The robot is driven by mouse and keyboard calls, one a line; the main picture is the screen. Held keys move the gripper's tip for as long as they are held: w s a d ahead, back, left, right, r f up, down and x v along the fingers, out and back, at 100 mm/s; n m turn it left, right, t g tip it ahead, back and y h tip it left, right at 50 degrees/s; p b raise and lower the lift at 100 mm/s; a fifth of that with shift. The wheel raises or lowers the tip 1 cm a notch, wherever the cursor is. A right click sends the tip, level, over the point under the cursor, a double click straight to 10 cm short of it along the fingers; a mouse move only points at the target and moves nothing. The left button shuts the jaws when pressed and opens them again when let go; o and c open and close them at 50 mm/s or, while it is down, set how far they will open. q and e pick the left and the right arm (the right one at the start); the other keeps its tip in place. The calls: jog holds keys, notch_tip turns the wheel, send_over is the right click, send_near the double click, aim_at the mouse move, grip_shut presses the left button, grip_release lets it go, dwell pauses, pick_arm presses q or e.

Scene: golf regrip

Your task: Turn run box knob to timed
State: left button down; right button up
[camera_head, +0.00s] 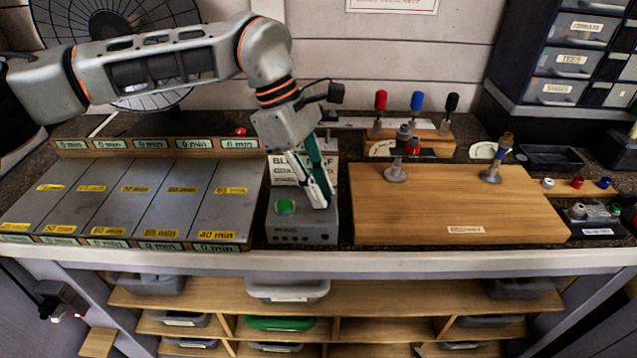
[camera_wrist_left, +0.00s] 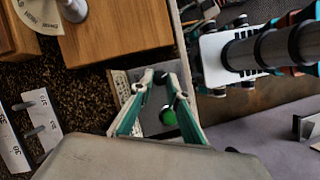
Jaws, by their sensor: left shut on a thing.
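The run box (camera_head: 285,238) is a grey box with a green button on its top, at the front of the bench in the head view. In the left wrist view its green button (camera_wrist_left: 168,116) shows between my fingers. My left gripper (camera_head: 322,200) points down over the right part of the box top, to the right of the button. Its fingertips (camera_wrist_left: 160,78) are closed in on a small part there, which they mostly hide; the knob's pointer and markings cannot be read.
A sloped rack of grey lanes with minute labels (camera_head: 145,200) stands left of the box. A wooden board (camera_head: 440,205) with upright posts lies close on the right. Behind it stand red, blue and black-handled tools (camera_head: 416,101). A sign behind the box is partly hidden by my gripper.

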pick_arm(q)
jog(key=m+g+p, duration=0.1)
jog(key=m, duration=0.2)
jog(key=shift+w+d+y+p, duration=0.1)
jog(key=shift+y+p, duration=0.3)
jog(key=shift+f+m, duration=0.15)
jog(key=shift+m, duration=0.45)
pick_arm(e)
jog(key=r, duration=0.2)
jog(key=w+r, duration=0.1)
jog(key=shift+r, duration=0.35)
pick_arm(q)
jog(key=shift+g, duration=0.3)
pick_arm(e)
jog(key=shift+s+f, duration=0.15)
jog(key=shift+f, duration=0.1)
pick_arm(q)
jog(key=c, duration=1.9)
grip_release()
pick_arm(e)
jog(key=shift+r, duration=0.1)
